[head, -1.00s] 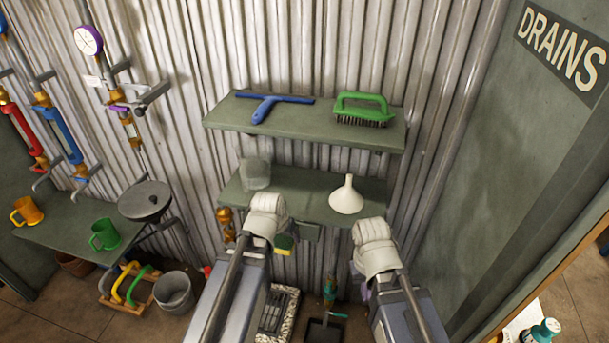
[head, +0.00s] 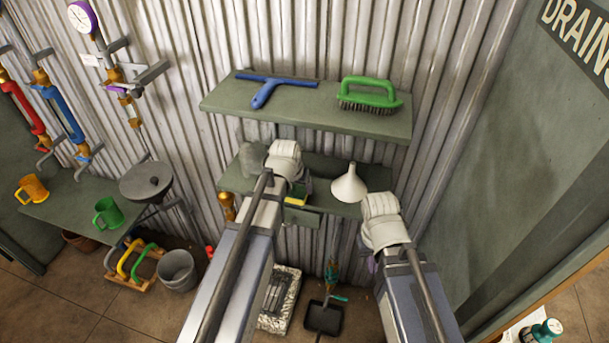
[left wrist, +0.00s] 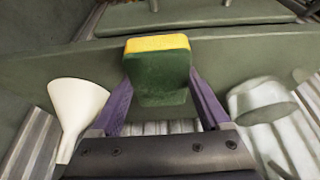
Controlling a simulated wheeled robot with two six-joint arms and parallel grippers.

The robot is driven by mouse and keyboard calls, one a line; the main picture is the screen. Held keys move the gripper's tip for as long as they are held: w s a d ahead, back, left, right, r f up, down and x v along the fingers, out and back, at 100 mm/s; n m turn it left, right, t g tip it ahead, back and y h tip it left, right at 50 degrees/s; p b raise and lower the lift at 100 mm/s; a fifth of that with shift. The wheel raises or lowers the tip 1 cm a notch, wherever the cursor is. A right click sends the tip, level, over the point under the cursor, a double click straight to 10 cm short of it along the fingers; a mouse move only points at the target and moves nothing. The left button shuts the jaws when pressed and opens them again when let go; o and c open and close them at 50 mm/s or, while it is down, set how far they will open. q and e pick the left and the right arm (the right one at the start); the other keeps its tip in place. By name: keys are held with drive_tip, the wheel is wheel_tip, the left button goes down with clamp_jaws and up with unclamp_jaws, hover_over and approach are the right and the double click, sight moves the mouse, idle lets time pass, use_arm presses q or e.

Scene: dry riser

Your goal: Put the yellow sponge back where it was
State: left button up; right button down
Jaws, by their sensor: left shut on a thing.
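The yellow sponge (head: 296,201) has a dark green side and is in my left gripper (head: 300,190). In the left wrist view the sponge (left wrist: 157,68) sits between the two purple fingers of my left gripper (left wrist: 160,85), which are shut on it. It is at the lower shelf (head: 322,207), between a clear cup (head: 251,160) and a white funnel (head: 349,184). I cannot tell whether it touches the shelf. My left wrist hides part of it in the head view. My right gripper (head: 372,263) is low, right of and below the funnel; its fingers are mostly hidden.
The upper shelf (head: 225,101) holds a blue squeegee (head: 266,92) and a green brush (head: 369,95). It overhangs the lower shelf. A side table (head: 75,215) with mugs stands left. A grey bucket (head: 177,271) and a dustpan (head: 323,318) are on the floor.

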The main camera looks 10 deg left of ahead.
use_arm(q)
drive_tip(key=shift+w, duration=0.25)
drive_tip(key=shift+w+r, duration=0.1)
drive_tip(key=w, duration=0.4)
drive_tip(key=shift+w, duration=0.15)
drive_tip(key=shift+f+b, duration=0.4)
drive_tip(key=shift+f, duration=0.15)
drive_tip(key=shift+s+r, duration=0.25)
drive_tip(key=shift+f, duration=0.2)
drive_tip(key=o, duration=1)
use_arm(e)
drive_tip(key=shift+w+d+f, duration=0.3)
drive_tip(key=shift+w+f, duration=0.05)
drive_tip(key=shift+f, duration=0.05)
use_arm(q)
drive_tip(key=shift+o, duration=0.2)
drive_tip(key=shift+w, duration=0.1)
